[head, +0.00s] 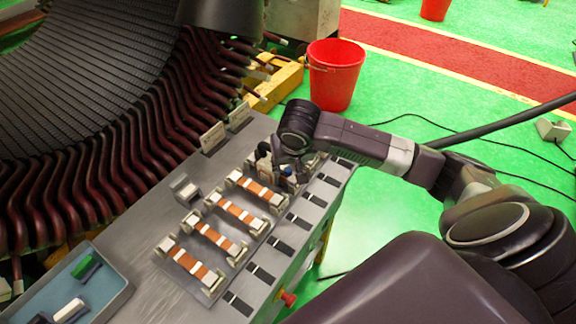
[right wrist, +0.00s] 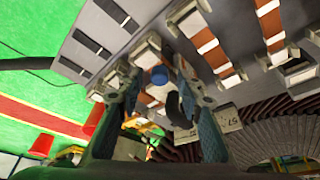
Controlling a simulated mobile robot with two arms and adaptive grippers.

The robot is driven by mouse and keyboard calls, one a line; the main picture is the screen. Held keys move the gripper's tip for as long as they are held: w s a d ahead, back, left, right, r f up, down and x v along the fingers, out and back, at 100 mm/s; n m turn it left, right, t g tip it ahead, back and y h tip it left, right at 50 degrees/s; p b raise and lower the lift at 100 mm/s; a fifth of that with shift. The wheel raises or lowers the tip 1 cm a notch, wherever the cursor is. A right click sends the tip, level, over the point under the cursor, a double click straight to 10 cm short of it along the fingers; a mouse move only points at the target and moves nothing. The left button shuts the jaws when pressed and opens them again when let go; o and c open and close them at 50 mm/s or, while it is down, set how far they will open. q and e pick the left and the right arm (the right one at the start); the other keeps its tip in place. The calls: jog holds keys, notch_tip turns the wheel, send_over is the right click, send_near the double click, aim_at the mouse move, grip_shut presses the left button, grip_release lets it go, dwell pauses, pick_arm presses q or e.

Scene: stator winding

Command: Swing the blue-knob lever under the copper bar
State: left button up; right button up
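The blue knob (right wrist: 158,75) of the lever shows in the right wrist view, between the fingers of my right gripper (right wrist: 153,82). The fingers are apart, with a visible gap beside the knob. In the head view my right gripper (head: 284,164) points down over the far end of the row of copper bars, and a bit of the blue knob (head: 287,170) shows beneath it. The nearest clear copper bar (head: 258,189) lies just in front, between white end blocks. The lever's arm and the bar beside it are mostly hidden by my gripper. My left gripper is out of view.
Several more copper bars (head: 215,237) lie in a row on the grey table (head: 140,235). A blue tray (head: 115,292) with a green and a white piece sits at lower left. The large stator (head: 90,90) rises behind. A red bucket (head: 335,75) stands on the green floor.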

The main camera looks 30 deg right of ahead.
jog(key=shift+s, duration=0.15)
grip_shut()
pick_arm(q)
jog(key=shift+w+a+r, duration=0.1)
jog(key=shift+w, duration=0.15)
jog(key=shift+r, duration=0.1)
pick_arm(e)
jog(key=shift+d, duration=0.1)
